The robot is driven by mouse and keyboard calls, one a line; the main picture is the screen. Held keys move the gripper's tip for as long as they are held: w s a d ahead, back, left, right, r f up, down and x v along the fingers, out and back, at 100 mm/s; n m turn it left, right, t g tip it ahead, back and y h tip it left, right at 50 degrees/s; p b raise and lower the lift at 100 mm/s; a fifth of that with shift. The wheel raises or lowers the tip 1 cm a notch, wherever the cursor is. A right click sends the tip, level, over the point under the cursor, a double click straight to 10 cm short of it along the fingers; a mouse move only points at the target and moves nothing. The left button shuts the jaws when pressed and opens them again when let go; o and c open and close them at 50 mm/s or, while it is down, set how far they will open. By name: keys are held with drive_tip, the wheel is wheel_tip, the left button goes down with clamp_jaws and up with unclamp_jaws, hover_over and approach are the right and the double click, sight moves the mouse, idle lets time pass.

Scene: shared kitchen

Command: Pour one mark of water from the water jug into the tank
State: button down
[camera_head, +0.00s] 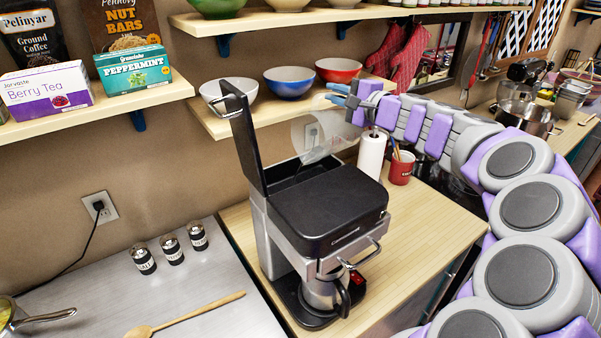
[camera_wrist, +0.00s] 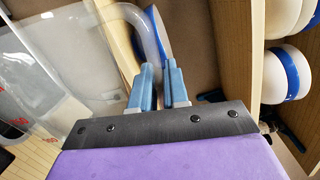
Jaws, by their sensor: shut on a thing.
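The coffee maker (camera_head: 330,210) stands on the wooden counter with its rear lid (camera_head: 245,140) raised. The dark opening of its tank (camera_head: 290,178) shows beside that lid. The clear water jug (camera_head: 312,138) is tilted, with its lower end just above or at the tank opening; I cannot tell whether they touch. My gripper (camera_head: 346,95) is up to the right of the tank, shut on the jug's handle. In the wrist view my blue fingers (camera_wrist: 158,75) close around the clear handle (camera_wrist: 150,35), and the jug wall (camera_wrist: 60,50) carries red marks. The water level cannot be made out.
A shelf with white, blue (camera_head: 290,82) and red bowls hangs close behind the jug. A paper towel roll (camera_head: 372,155) and a red mug (camera_head: 401,167) stand right of the machine. A glass carafe (camera_head: 325,290) sits in its front.

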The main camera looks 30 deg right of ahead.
drive_tip(key=d+m+p, duration=0.1)
drive_tip(key=d+p, duration=0.1)
drive_tip(key=p, duration=0.1)
drive_tip(key=w+d+m+p, duration=0.1)
drive_tip(key=d+p, duration=0.1)
drive_tip(key=p, duration=0.1)
drive_tip(key=shift+w+d+r, duration=0.1)
drive_tip(key=shift+d, duration=0.1)
drive_tip(key=shift+w+d+f+m+p, duration=0.15)
drive_tip(key=shift+d+f+m+p, duration=0.1)
drive_tip(key=shift+m+p, duration=0.2)
drive_tip(key=shift+d+f, duration=0.25)
drive_tip(key=shift+r+m+p, duration=0.1)
drive_tip(key=shift+m+p, duration=0.15)
drive_tip(key=shift+p, duration=0.2)
drive_tip(key=shift+w+d+f+m+p, duration=0.15)
drive_tip(key=shift+d+f+m+p, duration=0.4)
drive_tip(key=shift+p, duration=0.55)
drive_tip(key=shift+r+p, duration=0.15)
drive_tip(key=shift+p, duration=0.15)
